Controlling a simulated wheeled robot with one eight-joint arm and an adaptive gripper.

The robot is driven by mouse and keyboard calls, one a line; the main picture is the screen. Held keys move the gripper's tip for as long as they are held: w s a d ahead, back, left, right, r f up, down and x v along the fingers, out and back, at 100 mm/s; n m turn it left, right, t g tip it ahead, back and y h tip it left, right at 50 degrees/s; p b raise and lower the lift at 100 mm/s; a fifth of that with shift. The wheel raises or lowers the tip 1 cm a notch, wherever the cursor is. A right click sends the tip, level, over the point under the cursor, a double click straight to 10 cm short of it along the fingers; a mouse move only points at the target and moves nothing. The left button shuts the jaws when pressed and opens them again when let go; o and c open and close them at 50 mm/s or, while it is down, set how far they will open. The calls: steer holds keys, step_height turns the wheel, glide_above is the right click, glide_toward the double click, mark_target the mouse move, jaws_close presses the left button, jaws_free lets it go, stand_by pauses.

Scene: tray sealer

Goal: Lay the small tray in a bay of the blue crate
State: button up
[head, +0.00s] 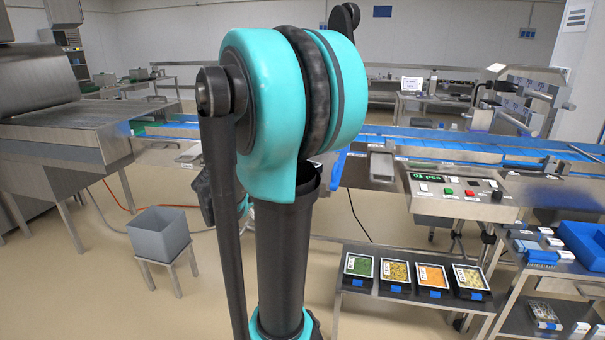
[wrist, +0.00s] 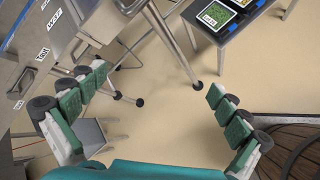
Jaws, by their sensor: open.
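The blue crate (head: 582,238) sits on the steel cart at the right edge of the head view, partly cut off; its bays cannot be made out. Several filled trays stand in a row on a low table: a green one (head: 359,266), a yellowish one (head: 396,273), an orange one (head: 433,276) and a pale mixed one (head: 470,279). I cannot tell which is the small tray. The green-filled tray also shows at the top of the wrist view (wrist: 214,16). My gripper (wrist: 157,86) is open and empty, its green-padded fingers spread above bare floor.
A conveyor with blue belts (head: 430,146) crosses behind, with a control panel (head: 458,190) in front. A grey bin (head: 160,233) stands on a stool at left. A packed tray (head: 543,314) lies on the cart's lower shelf. Floor between bin and low table is mostly clear.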

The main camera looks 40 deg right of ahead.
steer(key=w+d+r+n+h, duration=0.4)
steer(key=w+d+r+n, duration=0.25)
steer(key=d+r, duration=0.2)
steer(key=shift+n, duration=0.35)
steer(key=x, duration=1)
steer(key=shift+w+d+f, duration=0.1)
steer(key=shift+d+f, duration=0.2)
steer(key=shift+x, duration=2.75)
steer(key=shift+s, duration=0.25)
steer(key=c, duration=1.2)
steer(key=shift+r, duration=0.1)
step_height(320, 180, up, 20)
steer(key=shift+a, duration=0.1)
